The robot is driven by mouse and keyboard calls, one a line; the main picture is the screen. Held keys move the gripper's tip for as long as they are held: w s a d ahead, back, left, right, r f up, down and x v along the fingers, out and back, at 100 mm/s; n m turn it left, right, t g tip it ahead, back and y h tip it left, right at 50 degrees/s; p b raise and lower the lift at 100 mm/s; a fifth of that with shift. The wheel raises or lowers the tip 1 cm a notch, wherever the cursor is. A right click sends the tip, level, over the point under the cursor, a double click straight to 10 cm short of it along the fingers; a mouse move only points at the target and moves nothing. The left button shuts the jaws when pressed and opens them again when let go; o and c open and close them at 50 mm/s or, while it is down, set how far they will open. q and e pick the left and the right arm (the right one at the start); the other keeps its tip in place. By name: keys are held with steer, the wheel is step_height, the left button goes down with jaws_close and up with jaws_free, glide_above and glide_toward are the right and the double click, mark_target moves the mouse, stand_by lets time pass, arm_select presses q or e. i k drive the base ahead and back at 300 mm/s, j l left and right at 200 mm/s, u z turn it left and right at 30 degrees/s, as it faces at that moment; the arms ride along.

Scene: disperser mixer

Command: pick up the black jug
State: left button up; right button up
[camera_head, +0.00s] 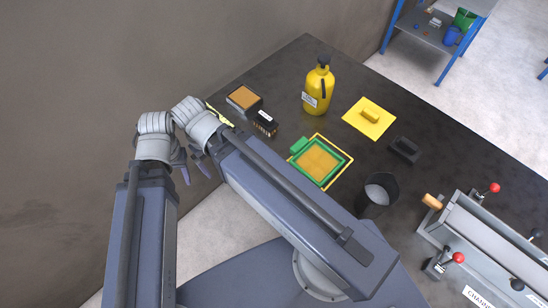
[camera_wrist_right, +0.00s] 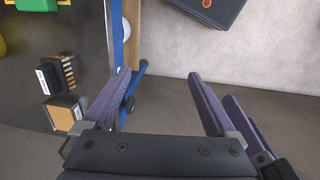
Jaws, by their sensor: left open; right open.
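The black jug (camera_head: 377,193) stands upright on the dark table, right of centre in the head view. My right forearm passes just in front of it and may hide a little of its lower side. My left gripper (camera_head: 181,166) is open and empty, off the table's left edge, far from the jug. My right gripper (camera_head: 203,160) is close beside it; its open, empty jaws show in the right wrist view (camera_wrist_right: 158,75). The jug is not in the right wrist view.
On the table (camera_head: 450,157) are a yellow bottle (camera_head: 318,92), a yellow float (camera_head: 369,116), a black block (camera_head: 404,150), a green-framed tray (camera_head: 298,146) and a black pinned block (camera_head: 265,122). A metal machine (camera_head: 485,240) with red-knobbed levers stands right of the jug.

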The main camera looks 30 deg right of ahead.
mark_target(380, 191)
steer(key=k+j, duration=0.65)
steer(key=k+j+z, duration=0.4)
steer(key=z, duration=1.45)
